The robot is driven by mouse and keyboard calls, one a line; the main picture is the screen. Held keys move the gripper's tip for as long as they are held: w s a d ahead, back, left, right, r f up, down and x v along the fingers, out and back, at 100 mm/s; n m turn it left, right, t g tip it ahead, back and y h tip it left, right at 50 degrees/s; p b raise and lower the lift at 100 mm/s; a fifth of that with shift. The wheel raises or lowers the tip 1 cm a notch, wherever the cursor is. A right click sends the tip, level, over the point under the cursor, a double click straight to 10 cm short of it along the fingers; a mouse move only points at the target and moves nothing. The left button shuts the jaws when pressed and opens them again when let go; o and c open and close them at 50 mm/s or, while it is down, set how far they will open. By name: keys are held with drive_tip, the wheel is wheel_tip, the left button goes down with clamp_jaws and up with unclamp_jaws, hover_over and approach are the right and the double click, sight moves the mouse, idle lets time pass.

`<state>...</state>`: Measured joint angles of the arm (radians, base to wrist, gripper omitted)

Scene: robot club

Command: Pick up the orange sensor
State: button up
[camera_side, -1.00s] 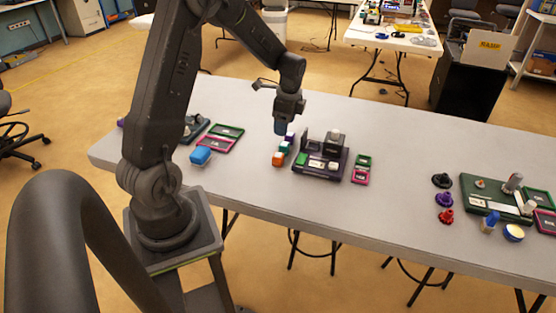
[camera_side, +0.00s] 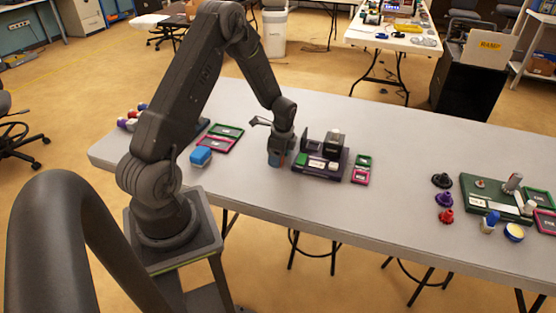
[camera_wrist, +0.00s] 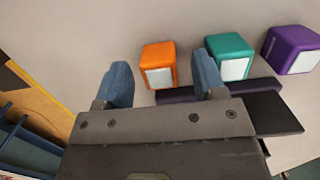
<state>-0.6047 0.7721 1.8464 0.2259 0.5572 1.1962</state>
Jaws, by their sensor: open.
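The orange sensor (camera_wrist: 158,65) is a small orange cube with a white face. In the wrist view it stands on the table just beyond and between my blue fingertips. My gripper (camera_wrist: 162,84) is open, its two fingers apart with nothing between them. In the side view my gripper (camera_side: 275,160) is low over the table, at the left of the dark tray, and hides the orange sensor. I cannot tell whether the fingers touch the table.
A teal cube (camera_wrist: 230,57) stands close to the right finger, with a purple cube (camera_wrist: 292,49) further right. The dark tray (camera_side: 318,172) is beside my gripper.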

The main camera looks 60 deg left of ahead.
drive_tip(key=shift+a+f, duration=0.1)
drive_tip(key=shift+f, duration=0.4)
drive_tip(key=c, duration=1)
